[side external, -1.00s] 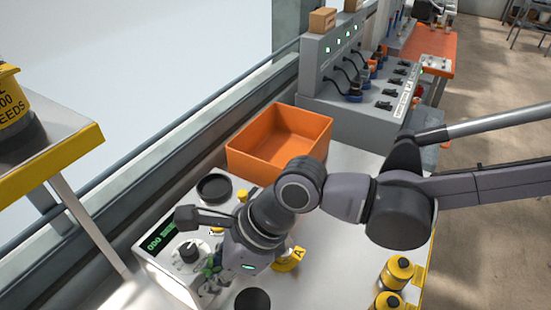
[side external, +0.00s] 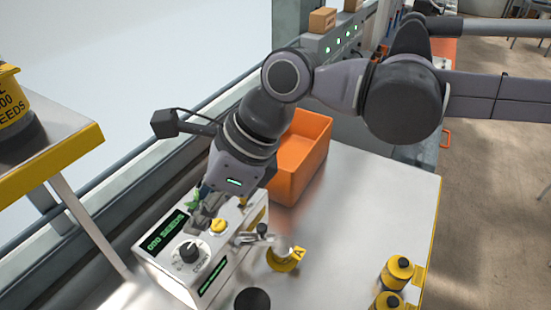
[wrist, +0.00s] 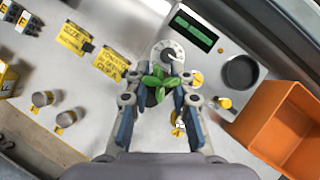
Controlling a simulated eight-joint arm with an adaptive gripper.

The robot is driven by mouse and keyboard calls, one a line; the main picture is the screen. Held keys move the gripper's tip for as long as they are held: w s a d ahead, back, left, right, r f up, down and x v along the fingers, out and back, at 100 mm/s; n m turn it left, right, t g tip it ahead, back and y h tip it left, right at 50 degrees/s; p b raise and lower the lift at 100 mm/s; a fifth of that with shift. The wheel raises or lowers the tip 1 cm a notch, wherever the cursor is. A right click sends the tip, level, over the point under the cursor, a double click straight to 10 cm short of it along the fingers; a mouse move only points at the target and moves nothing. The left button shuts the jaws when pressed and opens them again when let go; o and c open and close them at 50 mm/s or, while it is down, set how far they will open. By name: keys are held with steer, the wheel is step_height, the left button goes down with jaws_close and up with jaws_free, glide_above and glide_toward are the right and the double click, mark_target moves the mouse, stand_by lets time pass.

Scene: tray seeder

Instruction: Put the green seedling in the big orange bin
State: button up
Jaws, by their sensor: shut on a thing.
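The green seedling (wrist: 158,78) is between my gripper's fingers in the wrist view, its leaves spread over the fingertips. My gripper (side external: 205,212) is shut on it and holds it above the white control box; a bit of green leaf (side external: 194,200) shows beside the fingers in the side view. The seedling's lower part is hidden by the fingers. The big orange bin (side external: 318,160) stands on the table behind my wrist in the side view, partly covered by my arm. In the wrist view the bin (wrist: 262,122) is at the lower right, apart from my gripper, and its visible inside looks empty.
The control box (side external: 152,262) has a dial (side external: 190,253), a display and a yellow button (side external: 218,227). Yellow-capped bottles (side external: 397,270) stand at the table's right front. The table middle is fairly clear.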

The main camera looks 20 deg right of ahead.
steer(key=w+d, duration=0.3)
steer(key=w, duration=0.5)
steer(key=w+d, duration=0.2)
steer(key=w, duration=0.6)
steer(key=w+d, duration=1.4)
steer(key=f, duration=1.6)
steer(key=shift+s+a, duration=0.1)
steer(key=shift+a, duration=0.2)
steer(key=shift+f, duration=2.15)
steer(key=o, duration=0.9)
steer(key=shift+f, duration=0.15)
steer(key=shift+o, duration=0.2)
